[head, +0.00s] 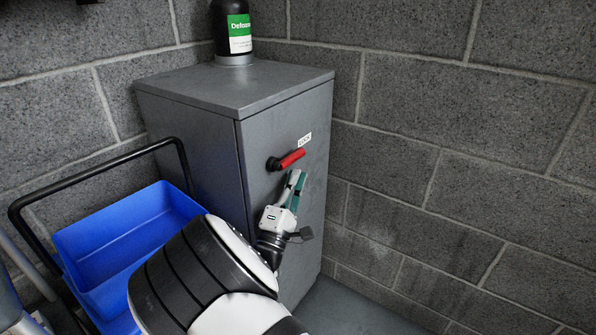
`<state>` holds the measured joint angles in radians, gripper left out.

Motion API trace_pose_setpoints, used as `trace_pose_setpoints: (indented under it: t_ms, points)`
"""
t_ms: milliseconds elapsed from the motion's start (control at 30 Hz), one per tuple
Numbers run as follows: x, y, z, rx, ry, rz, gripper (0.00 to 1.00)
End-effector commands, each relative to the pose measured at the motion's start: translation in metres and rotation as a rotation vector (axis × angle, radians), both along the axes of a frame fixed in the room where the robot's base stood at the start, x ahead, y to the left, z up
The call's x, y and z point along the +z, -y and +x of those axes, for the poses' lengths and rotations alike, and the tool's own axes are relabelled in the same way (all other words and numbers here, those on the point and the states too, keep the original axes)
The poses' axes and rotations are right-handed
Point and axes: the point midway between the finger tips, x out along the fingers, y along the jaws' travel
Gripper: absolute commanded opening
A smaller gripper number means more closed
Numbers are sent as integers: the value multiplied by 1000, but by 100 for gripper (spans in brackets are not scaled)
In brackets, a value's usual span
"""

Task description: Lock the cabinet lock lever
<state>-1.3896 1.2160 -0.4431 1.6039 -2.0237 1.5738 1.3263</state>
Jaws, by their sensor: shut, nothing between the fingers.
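The grey cabinet (190,140) stands in the corner against the block walls. The red lock lever (291,158) is on its front door, on a black round hub (273,164). The lever points right and slightly up from the hub, towards the white "LOCK" label (305,140). My gripper (296,174) is just below the lever, its fingers shut with nothing between them and pointing up. The fingertips are very close to the lever's underside; I cannot tell whether they touch it.
A blue bin (125,235) with a black tubular handle (95,168) stands left of the cabinet. A dark bottle with a green and white label (239,32) stands on the cabinet top. Grey block walls (450,130) close the corner; floor (350,308) shows at the lower right.

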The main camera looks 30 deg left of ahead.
Motion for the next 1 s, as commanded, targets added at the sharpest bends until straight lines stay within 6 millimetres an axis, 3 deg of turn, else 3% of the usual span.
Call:
trace_pose_setpoints:
  t_ms: [200,400,600,1000]
  points:
    - [-24,5,-40,3,-1,-3,0]
    - [-40,10,-67,1,-1,-3,0]
    - [-46,11,-78,1,2,0,0]
    - [-46,12,-78,0,1,-1,0]
